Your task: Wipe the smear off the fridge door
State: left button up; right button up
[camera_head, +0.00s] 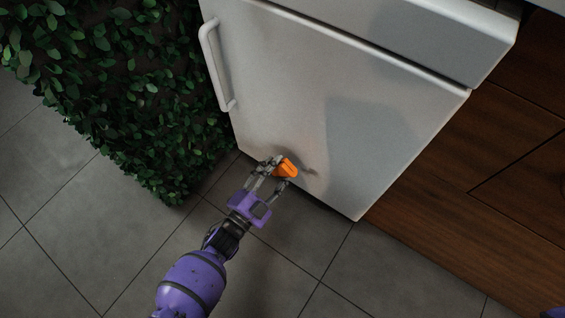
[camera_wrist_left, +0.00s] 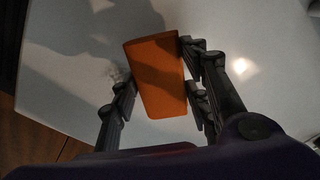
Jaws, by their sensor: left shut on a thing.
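The white fridge door (camera_head: 290,90) stands in front of me, with its handle on its left side. My left gripper (camera_head: 278,170) is shut on an orange sponge (camera_head: 287,168) low on the door. In the left wrist view the sponge (camera_wrist_left: 157,76) sits between the fingers of my left gripper (camera_wrist_left: 160,85), in front of the pale door (camera_wrist_left: 240,30). A faint dark smear (camera_head: 309,172) shows just right of the sponge; part of it may be hidden or mixed with shadow. I cannot tell whether the sponge touches the door. My right gripper is not in view.
A leafy green wall (camera_head: 120,80) stands left of the fridge, close to the door handle (camera_head: 213,65). Brown wooden cabinets (camera_head: 480,150) stand to the right. The grey tiled floor (camera_head: 290,260) in front is clear.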

pick_arm(q)
jog(key=shift+v, duration=0.9)
jog(key=shift+s, duration=0.1)
jog(key=shift+p+v, duration=0.5)
jog(key=shift+v, duration=0.95)
